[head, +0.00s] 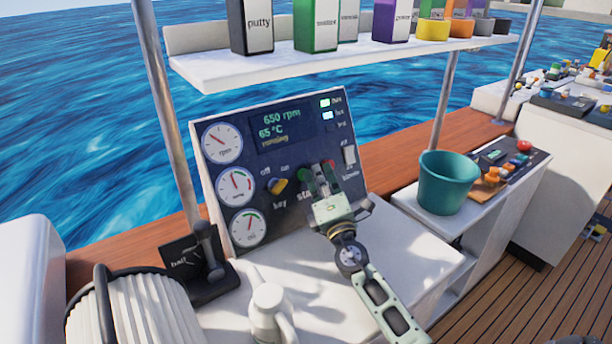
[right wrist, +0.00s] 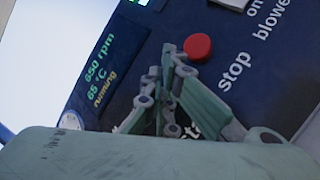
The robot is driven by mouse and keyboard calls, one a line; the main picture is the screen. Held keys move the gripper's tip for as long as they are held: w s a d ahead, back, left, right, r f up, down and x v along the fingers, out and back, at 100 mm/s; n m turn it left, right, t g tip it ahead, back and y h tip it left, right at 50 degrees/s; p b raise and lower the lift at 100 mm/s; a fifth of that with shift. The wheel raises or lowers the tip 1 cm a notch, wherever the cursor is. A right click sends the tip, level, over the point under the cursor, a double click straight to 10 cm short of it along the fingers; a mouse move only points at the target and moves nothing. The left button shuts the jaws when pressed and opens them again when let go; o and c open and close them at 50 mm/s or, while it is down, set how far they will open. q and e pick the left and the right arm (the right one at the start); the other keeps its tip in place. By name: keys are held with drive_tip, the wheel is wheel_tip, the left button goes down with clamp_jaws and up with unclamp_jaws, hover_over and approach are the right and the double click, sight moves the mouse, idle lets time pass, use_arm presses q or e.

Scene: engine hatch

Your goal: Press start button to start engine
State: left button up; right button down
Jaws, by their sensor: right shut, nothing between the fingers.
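The engine panel (head: 225,150) stands tilted on the white console, its screen (head: 283,128) reading 650 rpm, 65 °C and "running". My right gripper (head: 319,174) is shut and empty, with its fingertips at the panel face over the start area. A green start button (head: 303,175) shows just left of the fingers in the head view; in the right wrist view the fingers hide it. The red stop button (right wrist: 197,47) is uncovered beside the fingertips. I cannot tell whether the fingers touch the start button. My left gripper is not in view.
A yellow key knob (head: 278,186) and a blower switch (head: 349,156) flank the buttons. A lever (head: 208,250) stands at the lower left. A teal bucket (head: 446,183) stands to the right. A shelf (head: 330,65) with containers hangs above the panel.

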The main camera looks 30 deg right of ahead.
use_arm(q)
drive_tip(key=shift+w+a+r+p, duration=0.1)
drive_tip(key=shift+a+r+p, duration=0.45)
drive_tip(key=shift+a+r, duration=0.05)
use_arm(e)
drive_tip(key=shift+s+r, duration=0.25)
drive_tip(key=shift+s, duration=0.3)
drive_tip(key=shift+s+r, duration=0.2)
drive_tip(key=shift+s, duration=0.3)
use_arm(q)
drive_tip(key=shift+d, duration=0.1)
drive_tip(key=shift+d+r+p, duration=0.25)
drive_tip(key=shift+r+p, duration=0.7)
use_arm(e)
drive_tip(key=shift+s+d+r, duration=0.1)
drive_tip(key=shift+s+r, duration=0.25)
drive_tip(key=shift+s, duration=0.4)
drive_tip(key=shift+s+d+r, duration=0.1)
drive_tip(key=shift+s+r, duration=0.25)
drive_tip(key=shift+s, duration=0.4)
drive_tip(key=shift+s+r, duration=0.35)
drive_tip(key=shift+s, duration=0.4)
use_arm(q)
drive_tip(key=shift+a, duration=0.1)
